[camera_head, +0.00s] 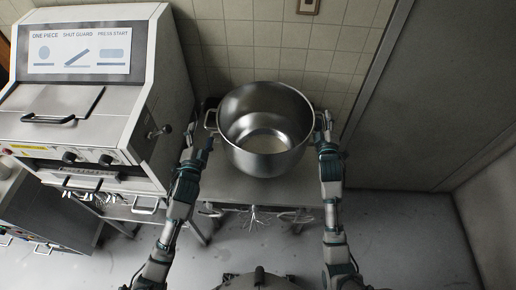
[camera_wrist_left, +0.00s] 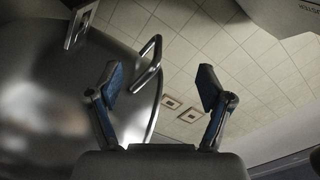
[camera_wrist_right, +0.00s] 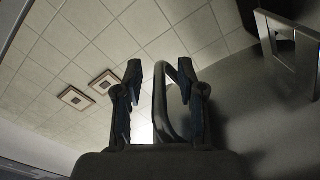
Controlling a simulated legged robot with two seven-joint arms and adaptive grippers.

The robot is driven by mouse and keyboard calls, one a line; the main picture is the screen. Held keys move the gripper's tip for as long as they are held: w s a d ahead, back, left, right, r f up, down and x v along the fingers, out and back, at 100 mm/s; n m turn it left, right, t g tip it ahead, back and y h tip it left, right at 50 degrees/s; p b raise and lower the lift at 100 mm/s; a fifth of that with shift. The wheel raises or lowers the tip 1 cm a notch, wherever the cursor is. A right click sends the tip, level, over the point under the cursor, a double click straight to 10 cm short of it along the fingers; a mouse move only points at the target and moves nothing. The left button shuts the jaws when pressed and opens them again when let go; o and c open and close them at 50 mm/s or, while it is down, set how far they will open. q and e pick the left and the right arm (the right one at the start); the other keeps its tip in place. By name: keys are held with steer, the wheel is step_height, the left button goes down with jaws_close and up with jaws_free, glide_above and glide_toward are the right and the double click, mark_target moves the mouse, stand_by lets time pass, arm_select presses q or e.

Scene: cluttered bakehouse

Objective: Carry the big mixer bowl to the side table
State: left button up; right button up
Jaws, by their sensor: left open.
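The big mixer bowl (camera_head: 265,128) is steel, with a pale layer at its bottom. It appears upright over a steel table (camera_head: 275,190) against the tiled wall; its base is hidden. My left gripper (camera_head: 197,128) is open beside the left handle (camera_head: 210,119). In the left wrist view that handle (camera_wrist_left: 148,62) lies just beyond the fingertips, nearer the left finger. My right gripper (camera_head: 322,122) is at the right handle. In the right wrist view the handle loop (camera_wrist_right: 160,100) lies between the partly spread fingers; whether they grip it is unclear.
A large white machine (camera_head: 85,100) with a sloped sign panel stands close on the left. Whisk-like tools (camera_head: 254,214) hang under the table's front edge. A grey wall (camera_head: 440,90) stands to the right. The floor (camera_head: 410,235) at front right is clear.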

steer(key=shift+r, duration=0.15)
steer(key=shift+o, duration=0.4)
steer(key=o, duration=0.8)
steer(key=shift+c, duration=0.2)
steer(key=shift+s, duration=0.1)
steer(key=s, duration=1.1)
steer(key=shift+s+a, duration=0.25)
steer(key=shift+s, duration=0.1)
